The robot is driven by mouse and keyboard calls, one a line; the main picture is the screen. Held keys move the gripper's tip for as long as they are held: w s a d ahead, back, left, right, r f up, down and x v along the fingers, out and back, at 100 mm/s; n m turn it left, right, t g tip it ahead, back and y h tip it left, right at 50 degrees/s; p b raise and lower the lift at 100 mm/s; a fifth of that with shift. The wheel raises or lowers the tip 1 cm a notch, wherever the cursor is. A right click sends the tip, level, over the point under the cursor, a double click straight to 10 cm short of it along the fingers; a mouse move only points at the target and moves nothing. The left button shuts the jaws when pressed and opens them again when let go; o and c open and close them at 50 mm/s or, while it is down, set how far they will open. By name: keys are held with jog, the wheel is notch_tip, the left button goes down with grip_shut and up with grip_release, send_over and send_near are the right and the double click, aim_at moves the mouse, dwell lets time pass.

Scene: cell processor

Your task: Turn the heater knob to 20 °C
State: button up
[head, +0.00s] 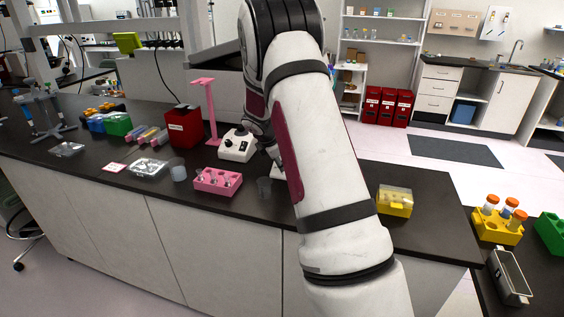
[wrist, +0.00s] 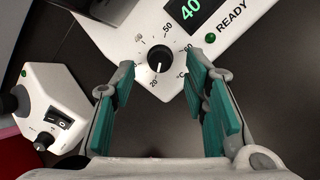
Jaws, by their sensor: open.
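The heater is a white panel (wrist: 122,42) at the top of the wrist view, with a display reading 40 (wrist: 190,9) and a green light beside the word READY. Its round black knob (wrist: 160,56) is at the centre, ringed by numbers including 20 and 50. The knob's white mark points down, close to the 20 label. My gripper (wrist: 158,66) is open, its teal fingers either side of the knob and apart from it. I cannot tell its height above the knob. In the head view my arm hides the gripper and most of the heater.
A white device (wrist: 58,98) with a switch and small knob stands left of the heater; it also shows in the head view (head: 238,147). A yellow box (head: 395,202) is right of my arm.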

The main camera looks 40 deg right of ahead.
jog(key=v, duration=0.9)
jog(key=shift+a+r, duration=0.2)
jog(key=shift+r, duration=0.1)
jog(key=shift+s, duration=0.1)
jog(key=s+a+r+m+t+y, duration=0.1)
jog(key=s+a+r+m, duration=0.3)
jog(key=s+a+r, duration=0.3)
jog(key=s+a+r+m+y, duration=0.1)
jog(key=s+a+r+m, duration=0.2)
jog(key=s+a+r, duration=0.45)
jog(key=s+a+f+m+t+y, duration=0.1)
jog(key=s+a+m+y, duration=0.3)
jog(key=s+a, duration=1.2)
jog(key=m, duration=0.3)
jog(key=shift+s+a+f+t, duration=0.2)
jog(key=shift+s+a+t, duration=0.1)
jog(key=shift+s+a, duration=0.1)
